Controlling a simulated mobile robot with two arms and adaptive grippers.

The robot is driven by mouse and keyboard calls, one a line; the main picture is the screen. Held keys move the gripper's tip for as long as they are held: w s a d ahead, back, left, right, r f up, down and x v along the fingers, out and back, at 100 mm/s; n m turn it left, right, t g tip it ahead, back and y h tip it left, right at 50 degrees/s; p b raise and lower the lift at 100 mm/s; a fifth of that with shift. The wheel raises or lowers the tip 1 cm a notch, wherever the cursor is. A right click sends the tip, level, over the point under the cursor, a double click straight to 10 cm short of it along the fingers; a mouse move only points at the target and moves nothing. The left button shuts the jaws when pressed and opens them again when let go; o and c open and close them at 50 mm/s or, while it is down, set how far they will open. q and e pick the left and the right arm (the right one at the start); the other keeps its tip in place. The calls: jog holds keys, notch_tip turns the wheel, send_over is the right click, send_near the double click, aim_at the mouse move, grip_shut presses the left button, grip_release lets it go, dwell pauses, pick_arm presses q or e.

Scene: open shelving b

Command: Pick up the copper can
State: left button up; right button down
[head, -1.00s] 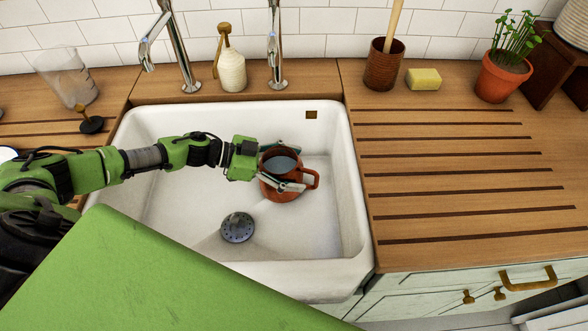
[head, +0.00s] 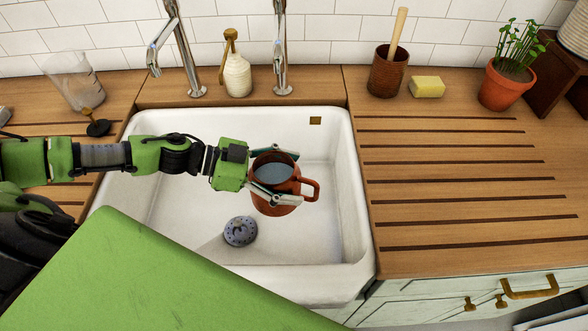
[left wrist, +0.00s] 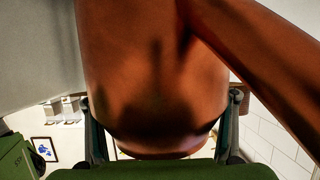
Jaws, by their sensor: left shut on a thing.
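The copper can (head: 279,207) is a reddish-brown vessel with a handle on its right side and a grey-blue inside. It is upright in the head view, over the white sink (head: 185,245). My left gripper (head: 275,173) comes from the left with one finger on the far side and one on the near side, shut on the can's body. In the left wrist view the can (left wrist: 155,70) fills the middle, between both fingers, with its handle at upper right. My right gripper is not in view.
Two taps (head: 283,60) and a cream bottle (head: 237,76) stand behind the sink. A glass beaker (head: 73,82) stands at left. On the grooved right counter (head: 450,180) are a brown pot (head: 387,72), a yellow sponge (head: 427,87) and a potted plant (head: 505,85). The grooved area is clear.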

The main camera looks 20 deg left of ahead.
aim_at(274, 185)
pick_arm(q)
jog(key=s, duration=0.1)
jog(key=s+r, duration=0.1)
jog(key=s, duration=0.1)
jog(key=s+d+r, duration=0.1)
jog(key=shift+s+b, duration=0.15)
jog(key=shift+b, duration=0.2)
jog(key=shift+s+d+r, duration=0.1)
jog(key=shift+s+r, duration=0.15)
jog(key=shift+s, duration=0.2)
jog(key=shift+s+d+r, duration=0.1)
jog(key=shift+s+r, duration=0.15)
jog(key=shift+s, duration=0.2)
jog(key=shift+r, duration=0.1)
